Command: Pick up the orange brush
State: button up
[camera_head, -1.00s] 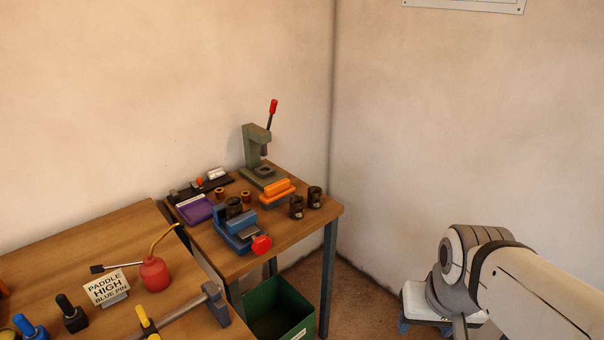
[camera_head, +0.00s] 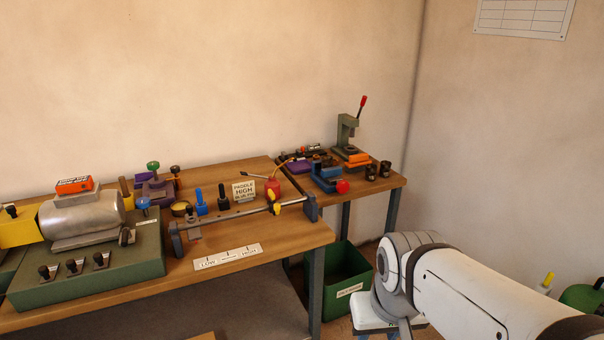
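An orange block-like thing (camera_head: 353,156), which looks like the orange brush, sits on the small side table (camera_head: 392,181) at the back. It is just in front of the green press, and its bristles cannot be made out at this size. My white arm shows at the lower right, well apart from it. My gripper is out of the picture, so its opening and any contents are hidden.
A green press with a red-tipped lever (camera_head: 347,132) stands behind the orange thing. A blue vise (camera_head: 327,178) and dark cups (camera_head: 385,169) flank it. A long workbench (camera_head: 295,233) fills the left. A green bin (camera_head: 343,272) stands below. An orange box (camera_head: 74,185) lies on the grey motor (camera_head: 82,218).

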aim_at(357, 164)
jog(key=z, duration=0.85)
jog(key=i, duration=1.6)
jog(key=u, duration=0.35)
jog(key=i, duration=1.15)
jog(key=u, duration=0.8)
